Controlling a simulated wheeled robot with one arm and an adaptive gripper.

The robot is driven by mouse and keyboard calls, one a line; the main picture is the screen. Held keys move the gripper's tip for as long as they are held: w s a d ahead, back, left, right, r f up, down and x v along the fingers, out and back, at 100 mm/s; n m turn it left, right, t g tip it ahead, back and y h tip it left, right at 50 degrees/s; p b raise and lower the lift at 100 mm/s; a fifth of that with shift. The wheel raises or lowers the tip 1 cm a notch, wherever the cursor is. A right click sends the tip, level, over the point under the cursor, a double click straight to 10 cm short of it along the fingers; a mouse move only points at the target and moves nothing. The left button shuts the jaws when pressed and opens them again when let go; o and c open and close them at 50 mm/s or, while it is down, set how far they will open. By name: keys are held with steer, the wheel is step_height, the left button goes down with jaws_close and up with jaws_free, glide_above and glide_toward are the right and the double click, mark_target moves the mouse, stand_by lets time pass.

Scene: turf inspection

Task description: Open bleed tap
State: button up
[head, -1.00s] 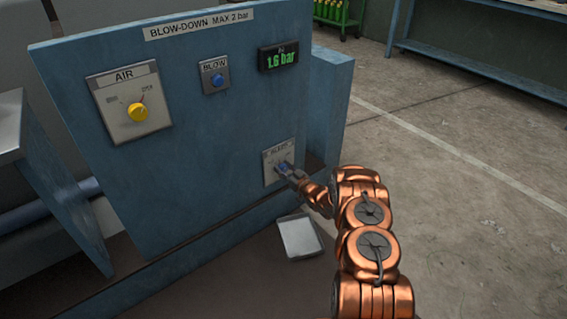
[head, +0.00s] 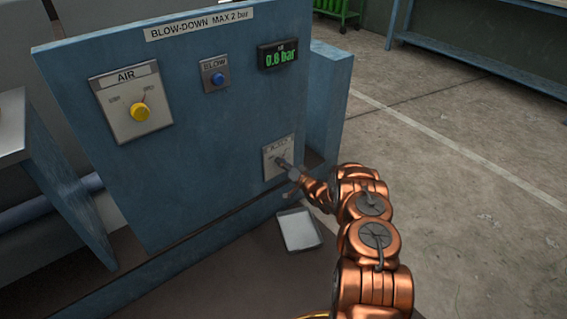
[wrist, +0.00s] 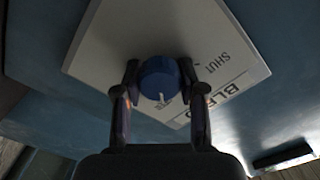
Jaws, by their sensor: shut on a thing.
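The bleed tap is a round blue knob (wrist: 160,78) on a white plate (wrist: 120,35) marked SHUT and, partly hidden, BLEED. My gripper (wrist: 159,72) is shut on the knob, one finger on each side. The white pointer line on the knob faces down in the wrist view, toward small, partly hidden lettering near the plate's lower edge. In the head view my gripper (head: 285,166) is at the plate (head: 270,170) low on the right of the blue panel and mostly hides the knob. The pressure display (head: 279,56) reads 0.6 bar.
The blue panel (head: 200,150) also carries a yellow AIR knob (head: 140,112) and a blue BLOW button (head: 218,79). A pale tray (head: 298,230) lies below my gripper. Open concrete floor (head: 470,210) is at right.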

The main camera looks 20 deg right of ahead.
steer(key=shift+a+m, duration=0.1)
steer(key=shift+m, duration=0.4)
steer(key=o, duration=1.2)
steer(key=shift+c, duration=0.2)
steer(key=v, duration=1.2)
steer(key=shift+r, duration=0.15)
